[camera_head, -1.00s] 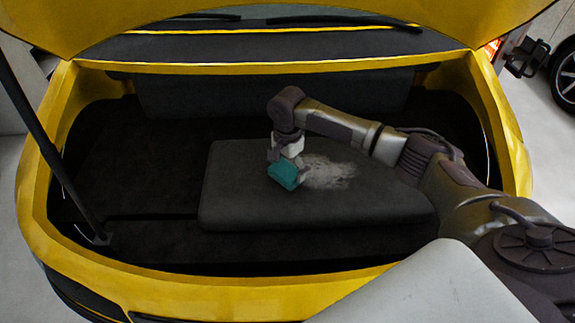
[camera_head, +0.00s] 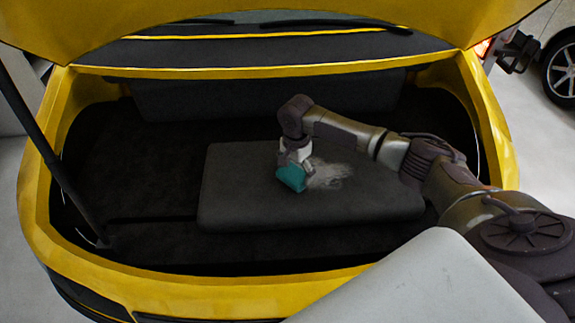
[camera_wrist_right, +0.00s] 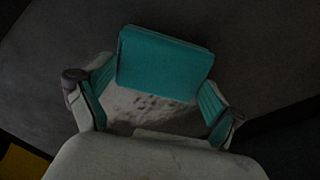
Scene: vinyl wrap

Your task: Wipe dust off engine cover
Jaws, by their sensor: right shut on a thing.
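The engine cover (camera_head: 230,195) is a dark grey flat panel inside the yellow car's open bay. A pale dust patch (camera_head: 332,176) lies on its middle, right of the gripper. My right gripper (camera_head: 293,168) is shut on a teal block-shaped cloth or sponge (camera_head: 291,180), low over the cover at the left edge of the dust. I cannot tell for sure whether it touches. In the right wrist view, the teal block (camera_wrist_right: 165,62) sits at the fingertips, with teal-padded fingers on both sides and pale dust (camera_wrist_right: 150,108) visible between them. My left gripper is not in view.
The yellow body rim (camera_head: 235,284) surrounds the bay, and the raised yellow lid (camera_head: 330,22) hangs over the top. A dark strut (camera_head: 42,150) rises on the left. The dark bay floor left of the cover is clear. Another car's wheel (camera_head: 562,72) shows at the far right.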

